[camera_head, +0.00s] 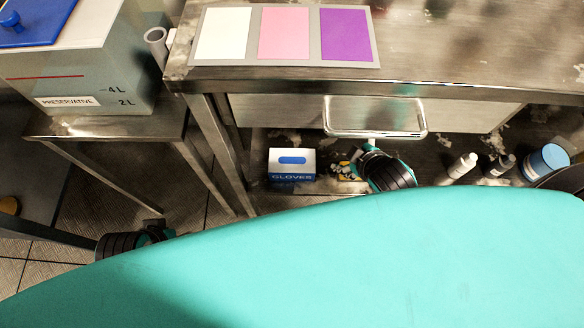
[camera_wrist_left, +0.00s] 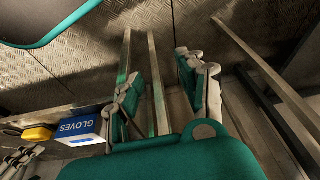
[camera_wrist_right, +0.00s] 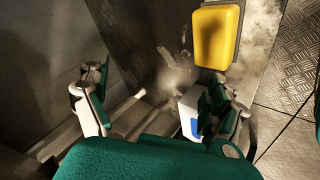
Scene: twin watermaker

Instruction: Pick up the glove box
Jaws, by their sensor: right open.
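The glove box (camera_head: 292,165) is a white and blue carton marked GLOVES, sitting on the low shelf under the steel table. My right gripper is open; in the right wrist view (camera_wrist_right: 160,100) the box (camera_wrist_right: 188,113) shows beyond its fingers, close to the right-hand finger, which partly hides it. I cannot tell whether they touch. In the head view my right wrist is right of the box. My left gripper (camera_head: 157,232) is low at the left, away from the box. In the left wrist view (camera_wrist_left: 160,75) its fingers are apart and empty, with the box (camera_wrist_left: 80,127) to their left.
A yellow object (camera_wrist_right: 216,38) lies near the box. Several bottles, including a white one (camera_head: 463,166), and a blue-topped tub (camera_head: 547,160) stand farther right on the shelf. A drawer handle (camera_head: 375,132) juts above. Steel table legs (camera_head: 215,150) stand left of the box.

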